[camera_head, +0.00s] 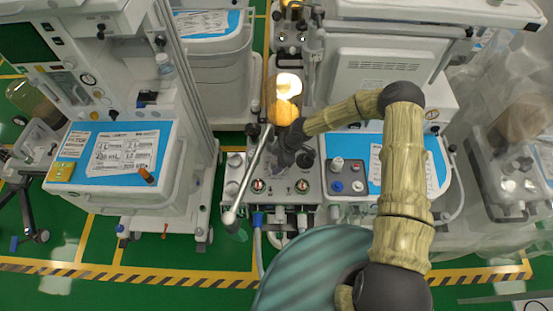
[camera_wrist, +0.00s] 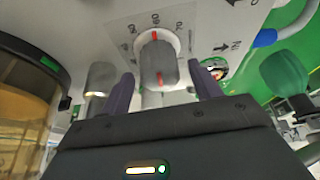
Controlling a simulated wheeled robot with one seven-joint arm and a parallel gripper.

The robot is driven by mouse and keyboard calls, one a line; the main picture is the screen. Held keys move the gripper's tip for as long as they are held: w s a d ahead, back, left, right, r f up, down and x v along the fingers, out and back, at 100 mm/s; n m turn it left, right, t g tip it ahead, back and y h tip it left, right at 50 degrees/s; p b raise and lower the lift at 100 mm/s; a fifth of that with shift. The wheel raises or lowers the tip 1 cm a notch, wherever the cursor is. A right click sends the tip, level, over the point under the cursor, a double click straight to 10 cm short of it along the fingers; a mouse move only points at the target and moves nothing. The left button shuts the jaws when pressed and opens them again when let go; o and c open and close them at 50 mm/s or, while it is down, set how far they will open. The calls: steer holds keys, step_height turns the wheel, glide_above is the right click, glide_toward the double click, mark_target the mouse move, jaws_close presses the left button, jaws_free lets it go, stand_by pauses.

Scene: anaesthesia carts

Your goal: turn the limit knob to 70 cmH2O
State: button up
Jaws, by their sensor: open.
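The limit knob (camera_wrist: 157,62) is a grey cylinder with red marks on a round white dial plate. Several printed numbers ring the plate, turned in the picture and hard to read. One red mark points up at the number at the top of the ring. My gripper (camera_wrist: 162,84) is open, with one dark finger on each side of the knob, apart from it as far as I can see. In the head view my gripper (camera_head: 284,156) is over the middle machine's front panel, and it and the arm hide the knob.
An amber-filled clear canister (camera_wrist: 25,110) stands close at the left of the wrist view. A metal post (camera_wrist: 99,80) is beside the left finger. In the head view a pale rod (camera_head: 247,178) slants across the panel, and blue-topped carts (camera_head: 170,165) flank it.

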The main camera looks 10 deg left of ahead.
steer(key=shift+a+f, duration=0.1)
steer(key=shift+f, duration=0.3)
steer(key=c, duration=1)
steer(key=shift+m+b, duration=0.4)
steer(key=shift+b, duration=0.3)
steer(key=m+t+b, duration=0.1)
steer(key=b, duration=0.2)
steer(key=m+b, duration=0.2)
steer(key=b, duration=0.2)
steer(key=shift+a+f+m+t, duration=0.1)
steer(key=shift+f+m+t, duration=0.2)
steer(key=shift+t, duration=0.1)
steer(key=m+t+b, duration=0.1)
steer(key=m+b, duration=0.1)
steer(key=b, duration=0.3)
steer(key=shift+r+m, duration=0.1)
steer(key=shift+m, duration=0.3)
steer(key=m+b, duration=0.1)
steer(key=b, duration=0.1)
steer(key=shift+r+m+t+b, duration=0.25)
steer(key=shift+m+t+b, duration=0.15)
